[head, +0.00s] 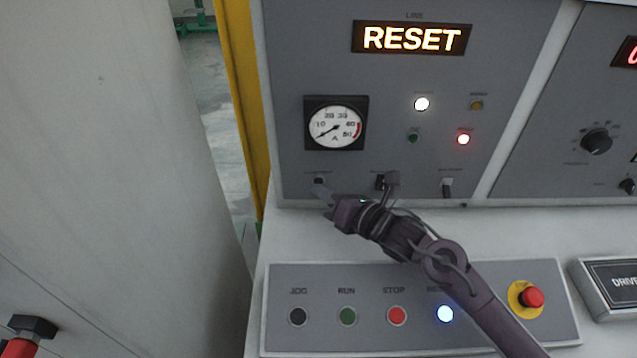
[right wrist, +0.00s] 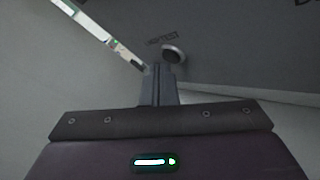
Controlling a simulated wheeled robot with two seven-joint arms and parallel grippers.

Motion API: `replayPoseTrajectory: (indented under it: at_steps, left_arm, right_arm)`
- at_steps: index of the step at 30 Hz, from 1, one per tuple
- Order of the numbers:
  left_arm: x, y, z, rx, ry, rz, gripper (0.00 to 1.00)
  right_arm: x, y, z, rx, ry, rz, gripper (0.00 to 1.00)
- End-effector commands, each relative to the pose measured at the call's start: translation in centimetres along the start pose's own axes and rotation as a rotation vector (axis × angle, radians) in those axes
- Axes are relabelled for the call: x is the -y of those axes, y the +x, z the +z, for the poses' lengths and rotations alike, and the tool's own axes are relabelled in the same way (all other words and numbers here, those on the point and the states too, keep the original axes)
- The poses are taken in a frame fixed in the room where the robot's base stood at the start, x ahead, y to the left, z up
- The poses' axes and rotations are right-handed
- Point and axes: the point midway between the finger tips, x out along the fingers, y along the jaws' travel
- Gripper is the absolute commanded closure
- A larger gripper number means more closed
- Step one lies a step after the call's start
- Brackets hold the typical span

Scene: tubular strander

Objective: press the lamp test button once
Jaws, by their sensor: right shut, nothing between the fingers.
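The lamp test button (head: 319,180) is a small dark round button at the lower left of the upright grey panel, below the gauge. In the right wrist view it is a round button with a pale rim (right wrist: 173,54), beside its small label. My right gripper (head: 319,190) is shut and empty, its fingertips just below the button in the head view. In the right wrist view the narrow closed fingertips (right wrist: 158,70) point at the panel near the button. I cannot tell whether they touch it. My left gripper is not in view.
A gauge (head: 335,125), a lit RESET display (head: 412,38) and small lamps are on the panel. Two switches (head: 382,181) (head: 447,187) stand right of the fingertips. Below, a sloped console (head: 405,280) has several buttons and a red emergency stop (head: 531,297). A pale wall (head: 110,160) is left.

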Motion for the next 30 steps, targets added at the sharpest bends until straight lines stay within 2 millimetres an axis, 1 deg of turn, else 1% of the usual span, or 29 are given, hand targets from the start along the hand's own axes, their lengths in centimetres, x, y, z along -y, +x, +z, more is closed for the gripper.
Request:
replayPoseTrajectory:
  at_steps: [30]
  left_arm:
    - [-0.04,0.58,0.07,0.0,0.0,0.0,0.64]
  right_arm:
    - [0.44,0.58,0.37,-0.001,-0.001,0.0,1.0]
